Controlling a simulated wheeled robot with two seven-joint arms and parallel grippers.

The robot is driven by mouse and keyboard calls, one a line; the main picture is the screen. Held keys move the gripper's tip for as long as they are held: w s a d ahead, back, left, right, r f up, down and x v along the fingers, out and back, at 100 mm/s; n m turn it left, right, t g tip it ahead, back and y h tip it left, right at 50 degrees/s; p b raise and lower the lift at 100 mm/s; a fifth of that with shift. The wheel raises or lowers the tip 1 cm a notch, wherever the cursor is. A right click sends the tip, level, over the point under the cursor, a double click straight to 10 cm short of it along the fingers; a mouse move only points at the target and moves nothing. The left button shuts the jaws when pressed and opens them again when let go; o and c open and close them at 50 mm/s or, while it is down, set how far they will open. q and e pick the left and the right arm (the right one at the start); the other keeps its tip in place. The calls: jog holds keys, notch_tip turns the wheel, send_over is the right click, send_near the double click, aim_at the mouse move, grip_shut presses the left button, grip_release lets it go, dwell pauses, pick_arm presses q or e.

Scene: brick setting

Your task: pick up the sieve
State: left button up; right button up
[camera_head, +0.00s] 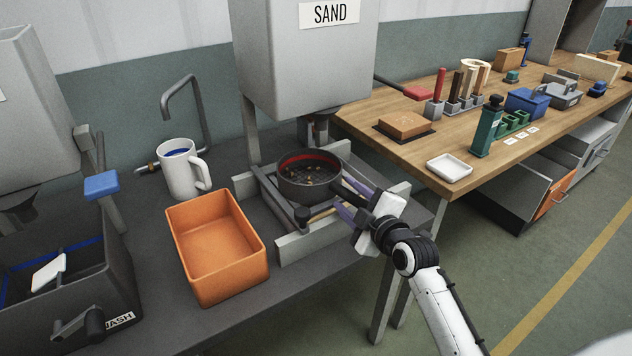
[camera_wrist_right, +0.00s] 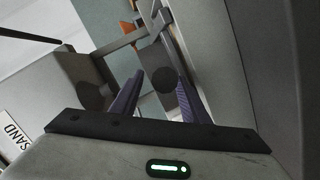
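The sieve (camera_head: 309,182) is a round dark pan with a red inner rim and a few small light bits in it. It sits on a pale frame under the SAND hopper. My right gripper (camera_head: 342,202) reaches in from the right, its two purple fingers apart at the sieve's right side, where a dark handle seems to lie between them. In the right wrist view the fingers (camera_wrist_right: 158,92) are spread, with a dark round shape (camera_wrist_right: 164,80) between them that I cannot name surely. Contact is not clear. My left gripper is not in view.
The SAND hopper (camera_head: 306,60) hangs close above the sieve. An orange bin (camera_head: 218,285), a white mug (camera_head: 181,178) and a dark WASH box (camera_head: 85,300) stand to the left. A wooden bench (camera_head: 450,136) with tools and a white dish (camera_head: 449,168) is at right.

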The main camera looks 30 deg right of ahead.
grip_shut()
jog(key=shift+r, duration=0.15)
jog(key=shift+r, duration=0.1)
